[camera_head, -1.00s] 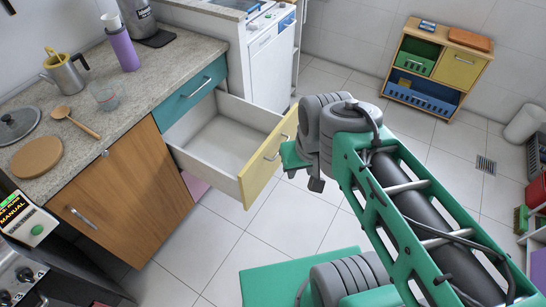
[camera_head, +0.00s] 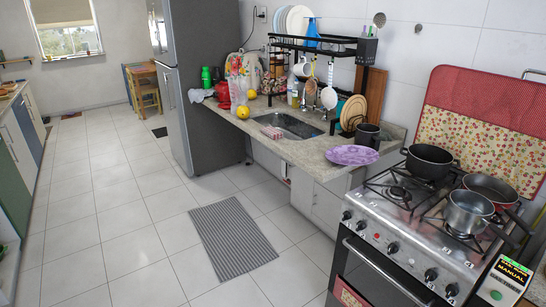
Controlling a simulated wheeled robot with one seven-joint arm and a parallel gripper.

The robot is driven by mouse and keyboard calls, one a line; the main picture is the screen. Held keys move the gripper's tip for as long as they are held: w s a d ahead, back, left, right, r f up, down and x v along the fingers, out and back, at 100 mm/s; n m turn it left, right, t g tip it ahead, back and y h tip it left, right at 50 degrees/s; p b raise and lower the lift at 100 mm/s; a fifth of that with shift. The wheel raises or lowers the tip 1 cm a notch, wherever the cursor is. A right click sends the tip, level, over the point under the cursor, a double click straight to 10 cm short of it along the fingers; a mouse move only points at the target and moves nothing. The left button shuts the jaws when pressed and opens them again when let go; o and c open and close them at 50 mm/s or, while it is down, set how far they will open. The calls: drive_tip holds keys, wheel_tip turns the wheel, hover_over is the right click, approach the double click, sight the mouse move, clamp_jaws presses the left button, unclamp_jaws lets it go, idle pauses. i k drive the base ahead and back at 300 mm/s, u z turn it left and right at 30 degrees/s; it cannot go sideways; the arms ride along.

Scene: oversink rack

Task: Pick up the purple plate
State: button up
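The purple plate (camera_head: 352,155) lies flat on the stone countertop (camera_head: 318,160), near its front edge between the sink and the stove. Its top faces up and nothing covers it. It stands apart from the dark pot behind it. My gripper and arm do not show in the current head view.
A dark pot (camera_head: 367,135) stands just behind the plate. The stove (camera_head: 400,200) with several pans is to the right. The sink (camera_head: 290,125) is to the left, under a black rack (camera_head: 312,42) holding dishes. The tiled floor with a striped mat (camera_head: 232,238) is open.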

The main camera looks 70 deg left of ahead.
sight(346, 155)
drive_tip(key=u, duration=1.85)
drive_tip(key=k, duration=0.3)
drive_tip(key=u, duration=1.25)
drive_tip(key=i, duration=3)
drive_tip(key=z, duration=1.5)
drive_tip(key=i, duration=0.8)
drive_tip(key=z, duration=0.7)
